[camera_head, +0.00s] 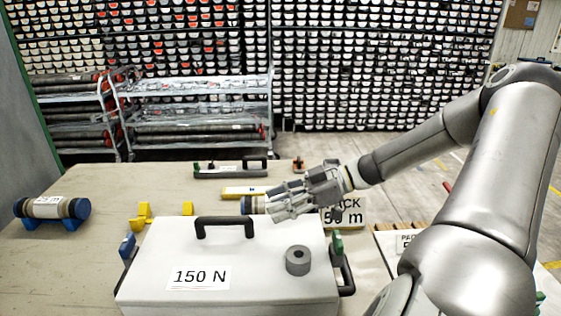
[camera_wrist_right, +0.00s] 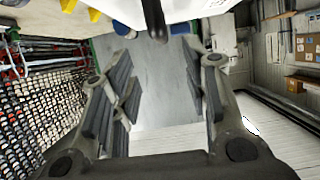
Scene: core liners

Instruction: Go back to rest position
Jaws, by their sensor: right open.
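My right gripper (camera_head: 272,209) comes in from the right in the head view and hangs above the table, just behind the white case (camera_head: 180,250). In the right wrist view my right gripper (camera_wrist_right: 165,110) has its fingers spread apart with nothing between them. The white case is labelled 150 N, with a black handle on top. A grey ring-shaped piece (camera_head: 298,260) lies on its lid. My left gripper shows in neither view.
A core cylinder (camera_head: 50,207) rests on blue supports at the table's left. Yellow blocks (camera_head: 145,215), a level-like tool (camera_head: 230,169) and a "50 m" sign (camera_head: 345,212) stand behind the case. A trolley (camera_head: 200,110) stands beyond. The table's left front is clear.

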